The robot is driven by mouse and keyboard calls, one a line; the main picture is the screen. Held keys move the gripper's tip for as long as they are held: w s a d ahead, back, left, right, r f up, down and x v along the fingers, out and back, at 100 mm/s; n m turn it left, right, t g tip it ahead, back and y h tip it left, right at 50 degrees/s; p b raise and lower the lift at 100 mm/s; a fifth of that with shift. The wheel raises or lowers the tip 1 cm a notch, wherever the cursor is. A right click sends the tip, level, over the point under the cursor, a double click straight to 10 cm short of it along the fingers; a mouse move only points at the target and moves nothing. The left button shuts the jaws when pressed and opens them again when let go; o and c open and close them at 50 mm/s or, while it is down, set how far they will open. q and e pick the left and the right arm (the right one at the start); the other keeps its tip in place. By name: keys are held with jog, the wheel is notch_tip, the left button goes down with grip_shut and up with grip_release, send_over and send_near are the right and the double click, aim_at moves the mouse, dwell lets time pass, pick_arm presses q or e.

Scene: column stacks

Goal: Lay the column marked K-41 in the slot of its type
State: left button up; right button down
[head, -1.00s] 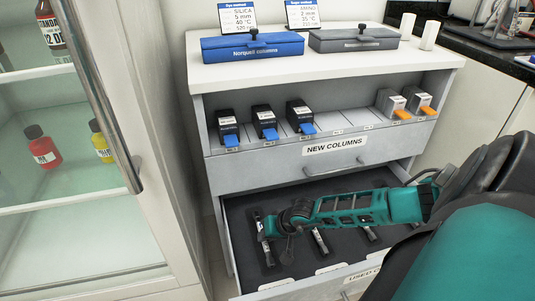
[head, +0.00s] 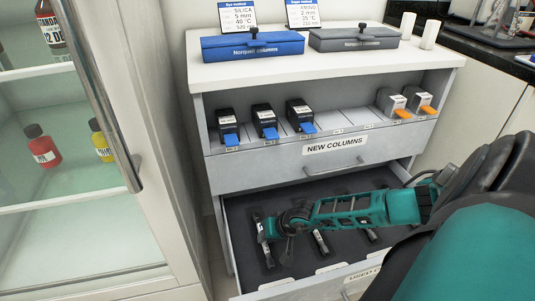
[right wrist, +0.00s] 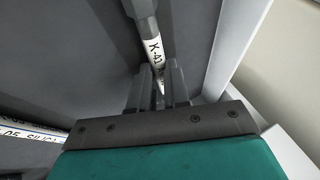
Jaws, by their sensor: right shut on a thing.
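The column marked K-41 (right wrist: 153,44) shows in the right wrist view as a slim tube with a white label and grey end fitting. My right gripper (right wrist: 159,88) is shut on it. In the head view my right gripper (head: 270,242) is low over the left part of the open lower drawer (head: 229,240), at the leftmost slot. A column with a white label shows beside it there; whether it rests on the slot's floor I cannot tell. My left gripper is not in view.
Other columns lie in the drawer's middle slot (head: 320,241) and right slot (head: 371,234). White tags line the drawer's front. Above is a shelf of new column boxes (head: 265,123). A glass-door cabinet (head: 100,200) stands close on the left.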

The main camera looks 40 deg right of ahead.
jog(key=c, duration=1.1)
grip_release()
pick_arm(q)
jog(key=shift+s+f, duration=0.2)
pick_arm(e)
jog(key=shift+o, duration=0.4)
jog(key=shift+s+d+f, duration=0.2)
jog(key=shift+s, duration=0.05)
jog(key=p+v, duration=0.2)
jog(key=v, duration=0.2)
jog(key=shift+r+p, duration=0.3)
jog(key=shift+p, duration=0.05)
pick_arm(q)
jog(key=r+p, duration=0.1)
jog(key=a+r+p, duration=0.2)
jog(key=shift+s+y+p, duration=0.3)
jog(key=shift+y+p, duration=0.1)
pick_arm(e)
jog(key=a+v, duration=0.1)
jog(key=v, duration=0.7)
jog(key=shift+d+r, duration=0.3)
jog(key=shift+r, duration=0.05)
